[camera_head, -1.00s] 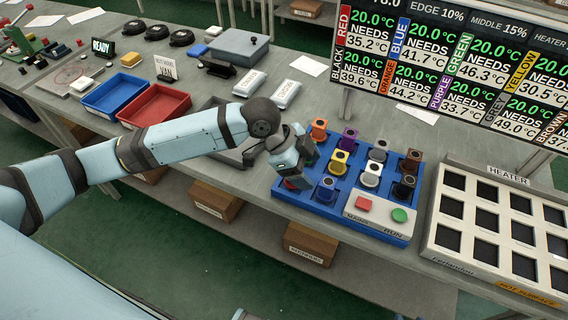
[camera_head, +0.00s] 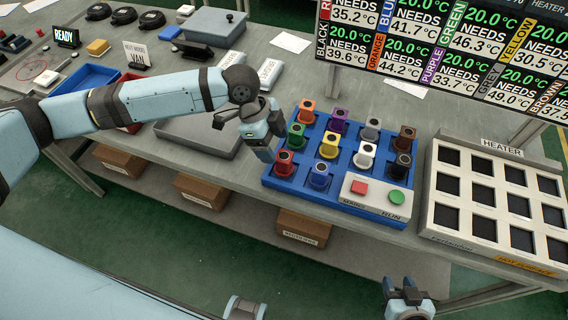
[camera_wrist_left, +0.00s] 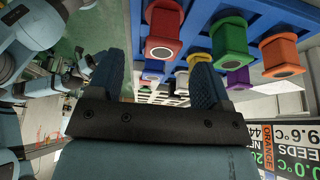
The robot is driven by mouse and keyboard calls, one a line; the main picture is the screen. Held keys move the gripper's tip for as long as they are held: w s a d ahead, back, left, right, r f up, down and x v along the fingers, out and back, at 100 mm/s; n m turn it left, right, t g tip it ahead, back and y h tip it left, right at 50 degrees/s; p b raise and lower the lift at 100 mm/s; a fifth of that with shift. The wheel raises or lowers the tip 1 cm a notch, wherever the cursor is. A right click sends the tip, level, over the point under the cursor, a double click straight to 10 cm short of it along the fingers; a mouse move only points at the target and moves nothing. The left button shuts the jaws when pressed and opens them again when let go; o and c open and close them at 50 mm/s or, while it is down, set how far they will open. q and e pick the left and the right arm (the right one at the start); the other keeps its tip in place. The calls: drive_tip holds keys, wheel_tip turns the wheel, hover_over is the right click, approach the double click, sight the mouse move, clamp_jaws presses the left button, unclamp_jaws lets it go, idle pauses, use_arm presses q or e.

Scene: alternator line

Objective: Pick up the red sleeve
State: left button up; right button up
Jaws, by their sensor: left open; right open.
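The red sleeve (camera_head: 284,163) stands in the near left corner slot of the blue rack (camera_head: 333,196). It also shows in the left wrist view (camera_wrist_left: 162,30), beyond the fingertips and slightly above the gap between them. My left gripper (camera_head: 265,156) is just left of the red sleeve, fingers pointing down, empty and apart from it as far as I can tell. Its two fingers are spread in the left wrist view (camera_wrist_left: 160,75). My right gripper (camera_head: 399,284) is open and empty at the bottom edge of the head view, in front of the table.
A green sleeve (camera_head: 296,136) and a blue sleeve (camera_head: 319,176) neighbour the red one; several others fill the rack. A control panel with red and green buttons (camera_head: 376,196) fronts it. The heater (camera_head: 478,220) stands right. A grey tray (camera_head: 200,133) lies left.

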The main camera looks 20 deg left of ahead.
sight(284, 155)
use_arm(q)
drive_tip(key=shift+d+p+x, duration=0.15)
drive_tip(key=shift+p+x, duration=0.1)
drive_tip(key=shift+x, duration=1.1)
drive_tip(key=shift+d+p+x, duration=0.15)
drive_tip(key=shift+p+x, duration=0.05)
drive_tip(key=shift+x, duration=1.15)
drive_tip(key=shift+w+r, duration=0.15)
drive_tip(key=shift+w, duration=0.05)
drive_tip(key=c, duration=1.2)
drive_tip(key=shift+r, duration=0.1)
